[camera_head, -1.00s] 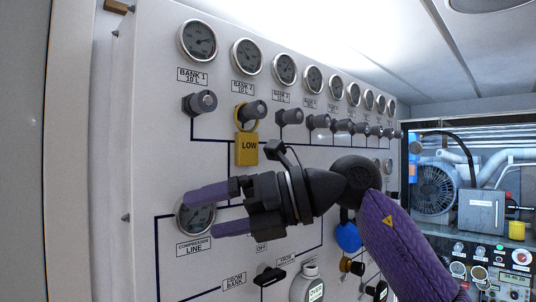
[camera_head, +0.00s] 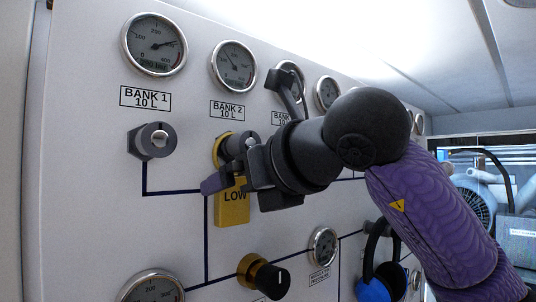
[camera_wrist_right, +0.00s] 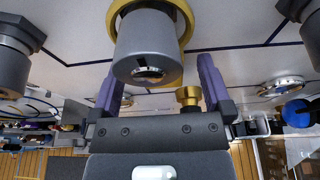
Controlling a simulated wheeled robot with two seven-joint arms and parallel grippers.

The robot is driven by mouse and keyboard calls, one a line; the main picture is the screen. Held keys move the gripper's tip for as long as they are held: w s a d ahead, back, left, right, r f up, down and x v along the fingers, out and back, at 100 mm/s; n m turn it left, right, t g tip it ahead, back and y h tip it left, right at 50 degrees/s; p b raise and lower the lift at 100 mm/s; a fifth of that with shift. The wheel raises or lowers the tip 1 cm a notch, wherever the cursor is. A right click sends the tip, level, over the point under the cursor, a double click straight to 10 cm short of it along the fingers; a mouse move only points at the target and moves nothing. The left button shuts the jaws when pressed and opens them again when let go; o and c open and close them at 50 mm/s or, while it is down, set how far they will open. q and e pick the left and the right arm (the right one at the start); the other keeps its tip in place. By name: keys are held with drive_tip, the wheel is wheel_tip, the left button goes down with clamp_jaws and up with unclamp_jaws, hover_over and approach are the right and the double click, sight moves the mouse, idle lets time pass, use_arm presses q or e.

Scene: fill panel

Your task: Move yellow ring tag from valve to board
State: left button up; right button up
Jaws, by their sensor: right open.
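The yellow ring tag (camera_head: 232,208), marked LOW, hangs from the BANK 2 valve (camera_head: 238,146) on the panel, its ring around the valve's base. In the right wrist view, the yellow ring (camera_wrist_right: 122,14) shows behind the grey valve knob (camera_wrist_right: 148,45). My right gripper (camera_head: 226,166) is at this valve, open, its purple fingers partly covering the tag's upper part. In the wrist view, its fingers (camera_wrist_right: 157,82) stand to either side of the knob, with nothing held between them. My left gripper is out of view. I cannot make out the board.
The BANK 1 valve (camera_head: 152,141) sticks out to the left, with gauges (camera_head: 153,44) above. Below are a black knob with a brass collar (camera_head: 265,277) and a small gauge (camera_head: 322,246). A blue round thing with a black band (camera_head: 380,283) hangs at lower right.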

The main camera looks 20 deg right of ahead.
drive_tip(key=shift+w+a+f, duration=0.1)
drive_tip(key=shift+w+a, duration=0.05)
drive_tip(key=c, duration=1.2)
drive_tip(key=shift+r+p, duration=0.3)
drive_tip(key=shift+r, duration=0.2)
drive_tip(key=shift+s+d+b, duration=0.4)
drive_tip(key=shift+s+b, duration=0.1)
drive_tip(key=shift+s, duration=0.6)
drive_tip(key=shift+s+d+b, duration=0.45)
drive_tip(key=shift+s+b, duration=0.05)
drive_tip(key=shift+s, duration=0.55)
drive_tip(key=shift+s+d+b, duration=0.4)
drive_tip(key=shift+s+b, duration=0.1)
drive_tip(key=shift+s, duration=0.6)
